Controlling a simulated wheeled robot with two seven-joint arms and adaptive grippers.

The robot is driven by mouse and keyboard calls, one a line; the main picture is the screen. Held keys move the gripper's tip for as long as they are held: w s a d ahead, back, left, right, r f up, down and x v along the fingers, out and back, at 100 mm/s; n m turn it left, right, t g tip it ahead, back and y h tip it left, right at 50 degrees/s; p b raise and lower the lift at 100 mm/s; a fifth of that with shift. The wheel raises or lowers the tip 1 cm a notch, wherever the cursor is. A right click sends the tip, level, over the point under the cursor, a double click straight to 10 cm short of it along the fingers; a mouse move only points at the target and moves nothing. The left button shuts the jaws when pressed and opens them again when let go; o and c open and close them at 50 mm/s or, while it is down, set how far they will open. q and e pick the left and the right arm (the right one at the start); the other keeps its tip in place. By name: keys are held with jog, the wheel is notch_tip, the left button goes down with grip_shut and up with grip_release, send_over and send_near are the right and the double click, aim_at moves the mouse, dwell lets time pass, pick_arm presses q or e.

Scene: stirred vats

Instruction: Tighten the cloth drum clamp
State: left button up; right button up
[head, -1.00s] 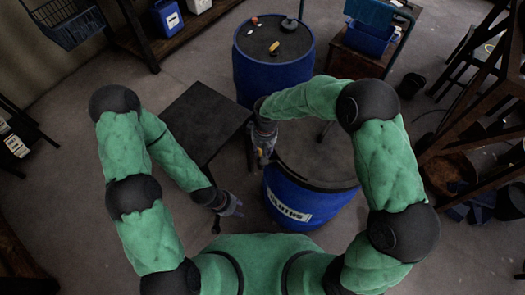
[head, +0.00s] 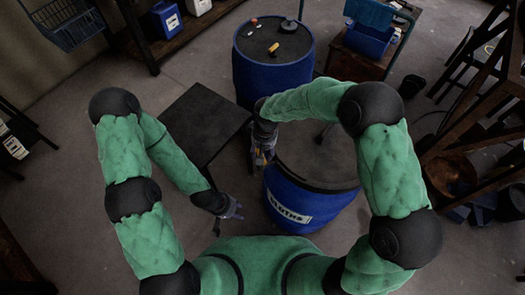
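The cloth drum (head: 310,207) is blue with a dark lid and a white label whose visible letters end in "LOTHS". It stands in front of me, right of centre. My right gripper (head: 262,158) points down at the left edge of its lid. A small yellowish part shows by its fingers; I cannot tell whether they hold the clamp there. My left gripper (head: 236,209) is low, left of the drum and apart from it. Its fingers look spread and empty. The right arm hides part of the drum's far rim.
A second blue drum (head: 272,78) behind carries small tools on its top. A dark table (head: 203,120) stands left of the cloth drum. A wooden stand with a blue bin (head: 367,40) is at the back right, and wooden racks line the right side.

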jog(key=shift+r, duration=0.1)
notch_tip(320, 180, up, 12)
jog(key=shift+w+d, duration=0.15)
jog(key=shift+d, duration=0.2)
dwell(0.4)
jog(key=shift+f, duration=0.2)
